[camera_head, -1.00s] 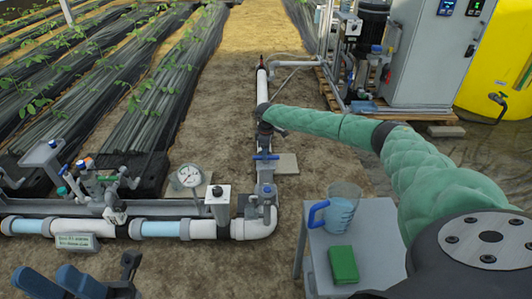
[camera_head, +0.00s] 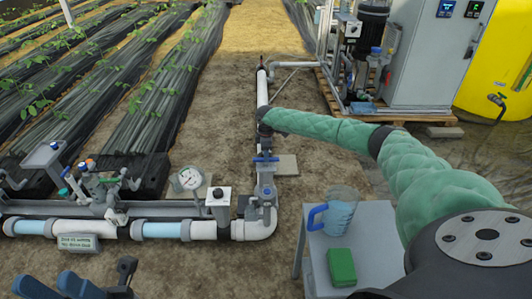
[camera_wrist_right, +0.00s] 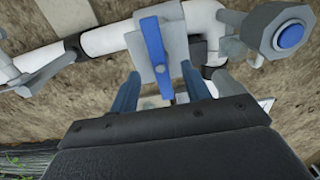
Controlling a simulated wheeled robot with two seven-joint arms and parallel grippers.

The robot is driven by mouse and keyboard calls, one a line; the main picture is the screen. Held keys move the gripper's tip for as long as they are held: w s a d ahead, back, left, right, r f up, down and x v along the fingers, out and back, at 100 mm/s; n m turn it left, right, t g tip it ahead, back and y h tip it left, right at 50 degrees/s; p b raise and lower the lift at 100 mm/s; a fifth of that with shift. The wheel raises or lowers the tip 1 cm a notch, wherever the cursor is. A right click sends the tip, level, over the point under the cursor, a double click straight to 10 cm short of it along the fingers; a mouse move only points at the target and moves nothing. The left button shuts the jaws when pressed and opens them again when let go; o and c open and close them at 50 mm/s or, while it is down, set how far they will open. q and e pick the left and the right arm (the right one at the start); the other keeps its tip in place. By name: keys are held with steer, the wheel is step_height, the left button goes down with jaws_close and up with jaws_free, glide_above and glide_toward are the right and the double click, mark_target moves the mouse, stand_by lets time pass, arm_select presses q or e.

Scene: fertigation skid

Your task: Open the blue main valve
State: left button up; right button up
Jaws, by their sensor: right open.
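The blue main valve's lever (camera_head: 265,159) sits on a grey valve body on the white pipe; in the head view it lies crosswise to the pipe that runs away from me. In the right wrist view the blue lever (camera_wrist_right: 155,45) shows just beyond and between the fingertips. My right gripper (camera_wrist_right: 160,85) is open around the line of the lever, with no clear contact. In the head view my right gripper (camera_head: 264,142) is above the valve, mostly hidden by its own wrist. My left gripper (camera_head: 52,283) is open and empty at the bottom left, away from the valve.
A grey side table (camera_head: 377,245) holds a blue-handled jug (camera_head: 339,212) and a green box (camera_head: 341,266) under my right arm. A pressure gauge (camera_head: 188,179) and a grey post (camera_head: 218,198) stand left of the valve. A cabinet (camera_head: 432,60) and yellow tank (camera_head: 500,70) are at the back right.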

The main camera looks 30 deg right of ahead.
steer(key=shift+f, duration=0.1)
steer(key=shift+f, duration=2.15)
steer(key=c, duration=1)
steer(key=n, duration=0.4)
steer(key=shift+s+f, duration=0.1)
steer(key=n, duration=0.9)
steer(key=shift+n, duration=0.4)
steer(key=n+b, duration=0.1)
steer(key=n, duration=0.4)
steer(key=shift+n, duration=0.4)
